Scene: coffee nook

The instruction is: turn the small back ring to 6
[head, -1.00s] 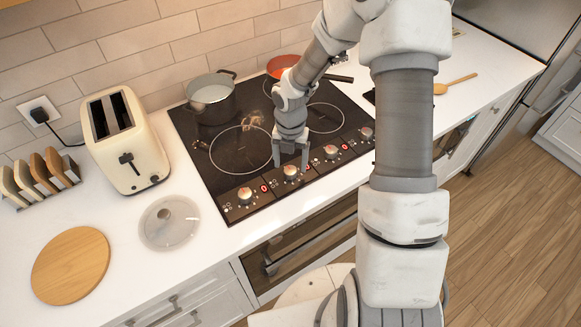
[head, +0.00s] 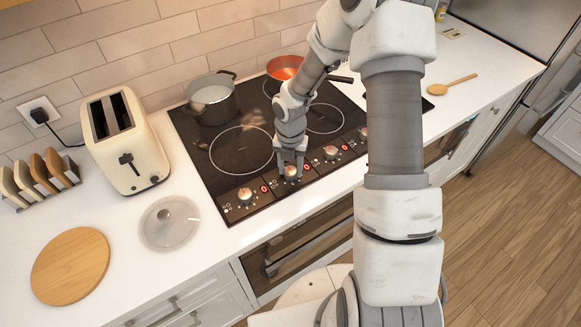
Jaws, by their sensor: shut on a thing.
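The black cooktop (head: 215,165) has a row of knobs along its front edge, with small red displays beside them. My gripper (head: 291,168) points down over the second knob from the left (head: 290,174), one finger on each side, and is shut on it. The knob is partly hidden by the fingers. The leftmost knob (head: 245,195) and the third knob (head: 331,153) stand free. A grey pot (head: 212,100) covers the back left ring, and an orange pan (head: 284,68) stands at the back right. The display digits are too small to read surely.
A cream toaster (head: 128,145), a glass lid (head: 170,222) and a round wooden board (head: 70,265) lie left of the cooktop. A wooden spoon (head: 455,84) lies on the right counter. The front left ring (head: 241,150) is bare.

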